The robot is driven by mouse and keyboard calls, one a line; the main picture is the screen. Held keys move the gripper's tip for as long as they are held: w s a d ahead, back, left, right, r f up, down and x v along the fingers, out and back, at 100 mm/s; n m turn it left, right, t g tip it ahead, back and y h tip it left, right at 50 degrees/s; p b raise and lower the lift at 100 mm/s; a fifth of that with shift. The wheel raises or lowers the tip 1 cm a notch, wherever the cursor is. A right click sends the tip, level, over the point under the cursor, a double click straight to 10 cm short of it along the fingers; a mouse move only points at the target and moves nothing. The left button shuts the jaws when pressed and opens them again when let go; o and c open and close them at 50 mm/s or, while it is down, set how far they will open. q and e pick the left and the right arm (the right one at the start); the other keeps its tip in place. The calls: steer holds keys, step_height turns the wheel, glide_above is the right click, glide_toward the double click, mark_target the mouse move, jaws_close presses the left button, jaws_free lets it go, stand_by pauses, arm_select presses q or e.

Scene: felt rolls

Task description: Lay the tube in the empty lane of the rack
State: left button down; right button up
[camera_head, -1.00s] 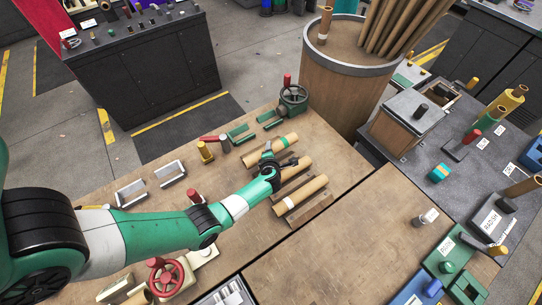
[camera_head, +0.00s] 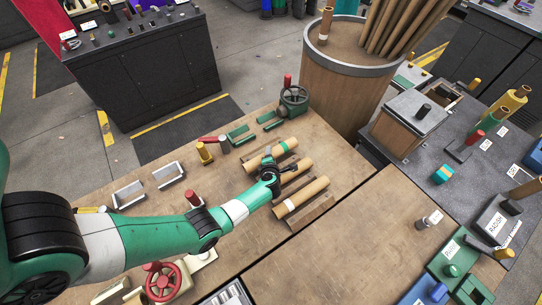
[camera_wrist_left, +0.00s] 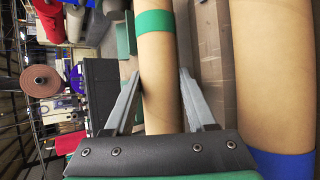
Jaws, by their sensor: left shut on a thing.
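A tan cardboard tube with a green band (camera_head: 286,147) is between the fingers of my left gripper (camera_head: 269,161), which is shut on it. In the left wrist view, the fingers (camera_wrist_left: 160,76) flank the tube below its green band (camera_wrist_left: 154,23). The wooden rack (camera_head: 318,213) lies partly hidden under the tubes and the gripper. Whether the held tube touches the rack cannot be told. My right gripper is not in view.
A hand-wheel vise (camera_head: 293,98) stands on the table behind the rack. A round bin (camera_head: 340,85) of long tubes stands beyond the table. A red wheel (camera_head: 162,282) is at the near left. The table right of the rack is largely clear.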

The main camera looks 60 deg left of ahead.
arm_select(q)
steer(key=shift+f+b, duration=0.3)
steer(key=shift+f, duration=0.15)
stand_by(0.3)
steer(key=shift+c, duration=1.2)
jaws_free()
steer(key=shift+o, duration=0.5)
steer(key=shift+s, duration=0.1)
steer(key=shift+f, duration=0.1)
steer(key=shift+f, duration=0.15)
steer(key=shift+c, duration=1)
